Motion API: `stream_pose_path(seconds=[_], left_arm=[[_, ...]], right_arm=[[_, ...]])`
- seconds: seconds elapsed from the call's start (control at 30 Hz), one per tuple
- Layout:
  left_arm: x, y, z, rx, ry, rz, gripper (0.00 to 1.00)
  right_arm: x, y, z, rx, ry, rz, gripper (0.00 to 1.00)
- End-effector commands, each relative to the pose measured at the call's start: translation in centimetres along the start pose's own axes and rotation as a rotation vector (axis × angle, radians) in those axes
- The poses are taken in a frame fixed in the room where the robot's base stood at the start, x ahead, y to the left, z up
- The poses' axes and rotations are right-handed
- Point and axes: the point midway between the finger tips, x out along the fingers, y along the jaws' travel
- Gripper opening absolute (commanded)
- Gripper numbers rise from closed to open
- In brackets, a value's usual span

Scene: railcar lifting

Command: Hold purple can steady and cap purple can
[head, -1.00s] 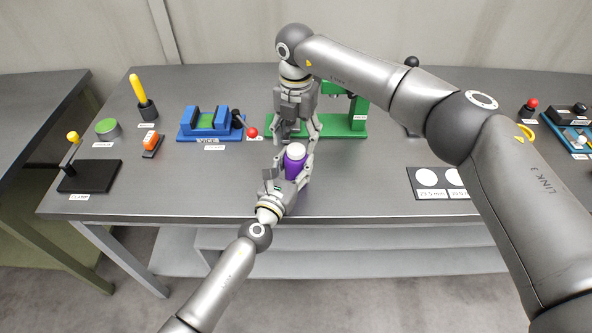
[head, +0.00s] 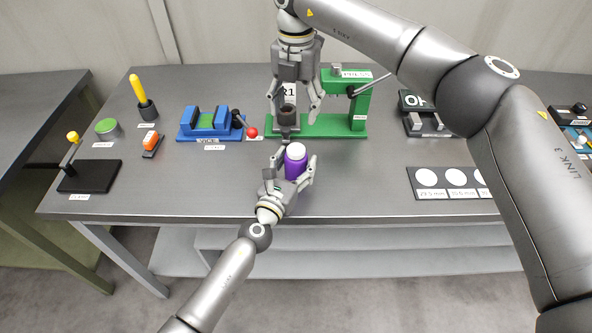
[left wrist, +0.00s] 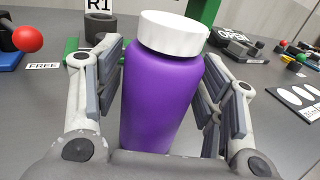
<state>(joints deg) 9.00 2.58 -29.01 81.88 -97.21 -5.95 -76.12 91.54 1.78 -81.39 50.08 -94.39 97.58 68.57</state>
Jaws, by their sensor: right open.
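The purple can (head: 294,167) stands upright near the middle of the table with a white cap (head: 295,151) on top. In the left wrist view, the purple can (left wrist: 160,95) fills the middle and its white cap (left wrist: 172,34) looks seated and level with the can. My left gripper (head: 295,165) is around the can's sides, with a finger pad on each side that looks to be touching it. My right gripper (head: 301,112) is open and empty, above and behind the can, clear of the cap.
A green press (head: 352,110) stands behind the can, with a black cup by the R1 sign (left wrist: 98,22). A blue vice (head: 208,124) with a red-knobbed lever is to the left. A dark panel with white discs (head: 427,178) lies to the right.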

Motion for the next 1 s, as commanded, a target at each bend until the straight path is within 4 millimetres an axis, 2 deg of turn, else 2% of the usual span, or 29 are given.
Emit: stream_pose_path(seconds=[0.33,0.47,0.67,1.0], left_arm=[[0.0,0.0,0.0,0.000,0.000,0.000,0.73],[-0.7,-0.1,-0.1,-0.003,0.001,0.000,0.73],[-3.6,0.0,-0.1,-0.005,0.002,0.002,0.73],[-10.1,0.0,-0.1,0.005,0.003,-0.002,0.73]], right_arm=[[0.0,0.0,0.0,0.000,0.000,0.000,0.61],[0.0,0.0,0.0,0.000,0.000,0.000,0.61],[0.0,0.0,0.0,0.000,0.000,0.000,0.61],[0.0,0.0,0.0,0.000,0.000,0.000,0.61]])
